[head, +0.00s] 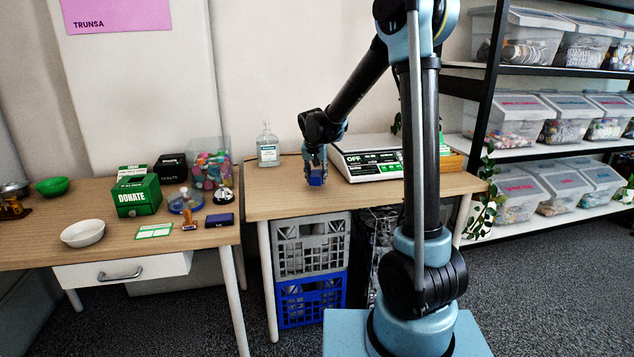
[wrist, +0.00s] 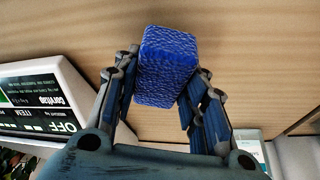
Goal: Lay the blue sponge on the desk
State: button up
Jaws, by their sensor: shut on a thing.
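The blue sponge (wrist: 167,62) is a small textured block held between the two fingers of my gripper (wrist: 160,90) in the wrist view. In the head view the sponge (head: 317,178) shows at the tip of my gripper (head: 315,172), which points down over the right-hand desk (head: 270,200). The wrist view shows the bare wood desk top (wrist: 240,50) behind the sponge. I cannot tell whether the sponge touches the wood or hangs just above it.
A white scale (head: 370,158) stands right of my gripper, and a clear bottle (head: 268,148) stands at the back left. A second desk at left holds a green donate box (head: 136,196) and a white bowl (head: 83,233). Crates (head: 311,245) stand below. The desk's front left is clear.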

jog(key=shift+f, duration=1.15)
jog(key=o, duration=1.1)
